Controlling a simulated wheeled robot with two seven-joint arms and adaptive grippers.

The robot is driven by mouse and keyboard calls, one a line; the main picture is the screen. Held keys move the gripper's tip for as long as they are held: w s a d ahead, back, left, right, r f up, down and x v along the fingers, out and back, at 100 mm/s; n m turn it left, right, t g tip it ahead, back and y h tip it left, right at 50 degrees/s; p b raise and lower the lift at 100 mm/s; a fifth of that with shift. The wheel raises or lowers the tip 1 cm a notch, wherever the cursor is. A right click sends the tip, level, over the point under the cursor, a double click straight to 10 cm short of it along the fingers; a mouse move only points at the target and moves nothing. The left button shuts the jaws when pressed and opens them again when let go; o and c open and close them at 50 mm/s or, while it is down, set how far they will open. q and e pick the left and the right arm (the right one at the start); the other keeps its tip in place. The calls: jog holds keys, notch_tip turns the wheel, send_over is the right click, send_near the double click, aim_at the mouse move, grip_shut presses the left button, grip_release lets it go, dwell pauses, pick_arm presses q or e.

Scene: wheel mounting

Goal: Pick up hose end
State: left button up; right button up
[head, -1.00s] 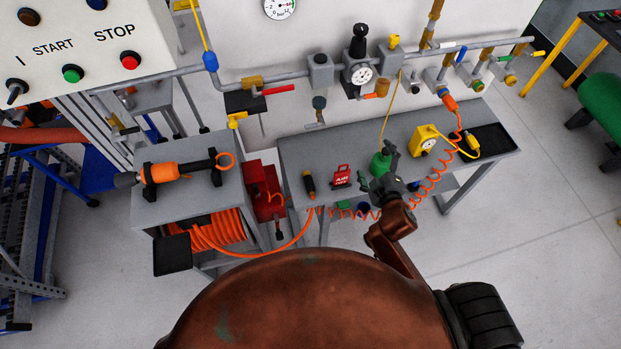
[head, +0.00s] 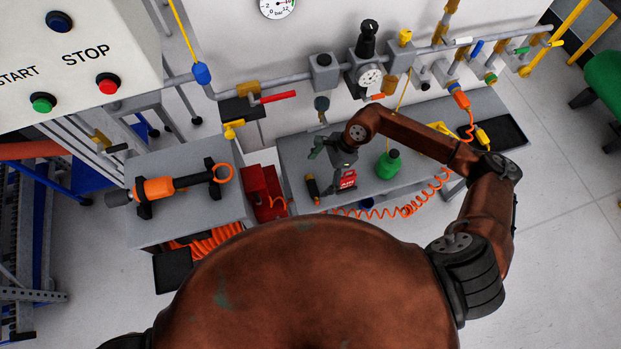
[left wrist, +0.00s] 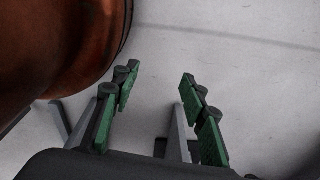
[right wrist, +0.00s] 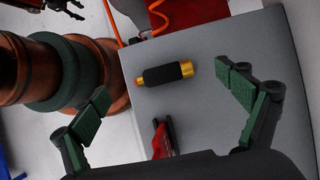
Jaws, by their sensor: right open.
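A black fitting (head: 312,188) with brass-coloured ends lies on the right bench near its left edge; it also shows in the right wrist view (right wrist: 163,75). No hose is visibly joined to it there. Orange hose (right wrist: 152,18) passes near the bench edge; I cannot tell where it ends. My right gripper (head: 326,150) is open and empty above the bench, and in its wrist view the fitting lies between and beyond the spread fingers, apart from them. My left gripper (left wrist: 156,80) is open and empty over bare floor.
A red box (head: 262,190) sits between the benches. An orange tool (head: 160,188) lies on the left bench (head: 205,150). Pipes and valves (head: 365,72) run behind.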

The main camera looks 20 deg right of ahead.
aim_at(312, 186)
jog(key=shift+h, duration=0.4)
jog(key=f, duration=0.4)
jog(key=a+f+p, duration=0.1)
jog(key=f, duration=0.1)
jog(key=shift+f, duration=0.4)
jog(key=shift+a+f, duration=0.1)
jog(key=shift+f, duration=0.3)
jog(key=c, duration=1.3)
jog(key=shift+c, duration=0.2)
jog(key=shift+r, duration=0.15)
